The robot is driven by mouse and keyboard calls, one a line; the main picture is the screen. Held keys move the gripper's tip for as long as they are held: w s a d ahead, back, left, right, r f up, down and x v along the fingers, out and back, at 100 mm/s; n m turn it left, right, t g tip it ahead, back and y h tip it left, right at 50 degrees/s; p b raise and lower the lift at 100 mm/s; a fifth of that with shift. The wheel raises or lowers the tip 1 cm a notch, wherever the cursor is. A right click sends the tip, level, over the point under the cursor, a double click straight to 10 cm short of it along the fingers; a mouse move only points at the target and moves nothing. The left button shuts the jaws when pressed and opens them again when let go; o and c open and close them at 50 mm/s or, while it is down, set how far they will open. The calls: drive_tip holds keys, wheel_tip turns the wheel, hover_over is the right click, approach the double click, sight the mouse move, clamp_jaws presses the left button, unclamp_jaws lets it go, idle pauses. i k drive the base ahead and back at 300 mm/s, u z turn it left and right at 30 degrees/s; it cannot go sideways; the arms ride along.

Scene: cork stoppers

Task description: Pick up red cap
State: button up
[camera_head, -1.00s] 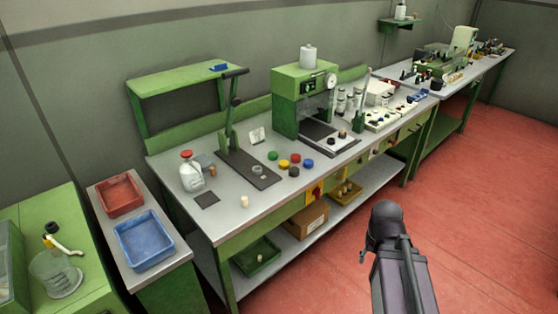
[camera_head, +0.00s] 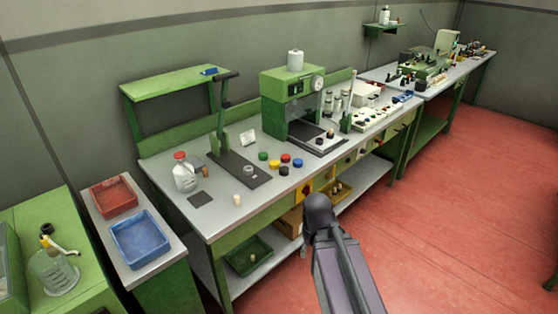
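A small round red cap (camera_head: 286,158) lies on the grey workbench top (camera_head: 225,207). It sits in a loose cluster with a green cap (camera_head: 263,156), a yellow cap (camera_head: 274,164), a blue cap (camera_head: 298,162) and a black cap (camera_head: 283,171). A clear bottle (camera_head: 184,177) with a red top stands further left on the bench. My dark arm rises from the bottom of the view, in front of the bench's front edge. My gripper cannot be made out, and the arm is apart from the caps.
A green press (camera_head: 290,105) stands behind and right of the caps. A lever tool on a dark plate (camera_head: 237,168) is to their left. A pale cork (camera_head: 237,199) stands near the front edge. Red tray (camera_head: 113,196) and blue tray (camera_head: 140,240) are at left. Red floor is open at right.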

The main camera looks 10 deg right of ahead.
sight(285, 158)
drive_tip(key=z, duration=0.05)
drive_tip(key=i, duration=1)
drive_tip(key=u, duration=0.05)
